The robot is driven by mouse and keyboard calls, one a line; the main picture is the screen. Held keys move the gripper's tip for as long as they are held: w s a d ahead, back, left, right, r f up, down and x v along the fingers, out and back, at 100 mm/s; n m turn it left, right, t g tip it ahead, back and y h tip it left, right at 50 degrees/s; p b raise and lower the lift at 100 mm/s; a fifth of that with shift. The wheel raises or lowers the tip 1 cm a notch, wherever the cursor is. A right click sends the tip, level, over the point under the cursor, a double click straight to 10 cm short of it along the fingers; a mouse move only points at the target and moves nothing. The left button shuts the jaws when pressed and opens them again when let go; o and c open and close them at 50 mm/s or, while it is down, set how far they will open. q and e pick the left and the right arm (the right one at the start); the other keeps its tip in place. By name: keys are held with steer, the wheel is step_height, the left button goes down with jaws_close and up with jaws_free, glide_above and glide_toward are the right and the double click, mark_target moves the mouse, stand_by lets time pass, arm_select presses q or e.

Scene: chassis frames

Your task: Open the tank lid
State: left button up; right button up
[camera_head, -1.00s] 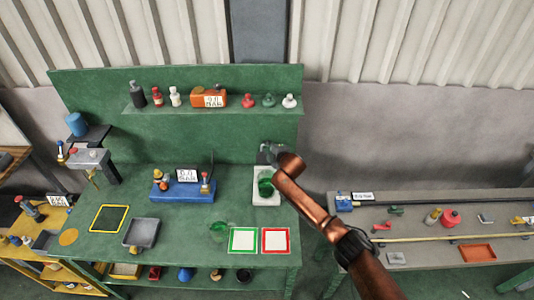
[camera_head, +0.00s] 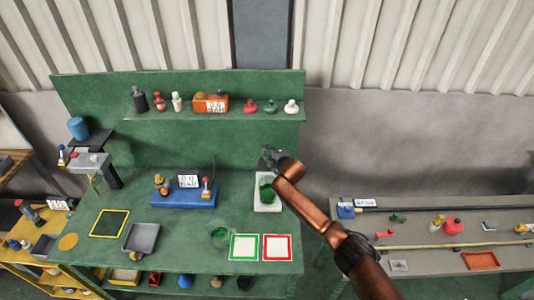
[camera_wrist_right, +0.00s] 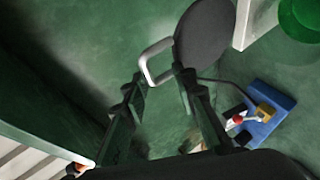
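The green tank (camera_head: 267,191) stands on a white base (camera_head: 275,205) at the right end of the green bench. It also shows at the top right of the right wrist view (camera_wrist_right: 303,14). In that view a dark round lid (camera_wrist_right: 205,32) with a white loop handle (camera_wrist_right: 146,66) is just ahead of my right gripper (camera_wrist_right: 160,76). The fingers are apart, with the handle at and between their tips; firm contact cannot be told. In the head view my right gripper (camera_head: 270,157) is over the tank's back edge and the lid is hard to make out. My left gripper is not in view.
A blue block with small parts (camera_head: 183,196) and a grey tray (camera_head: 142,237) are on the bench (camera_head: 185,240). A shelf (camera_head: 225,115) with bottles runs behind. A grey table (camera_head: 440,212) with tools stands to the right.

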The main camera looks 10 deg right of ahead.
steer(key=shift+d, duration=0.2)
steer(key=v, duration=1.2)
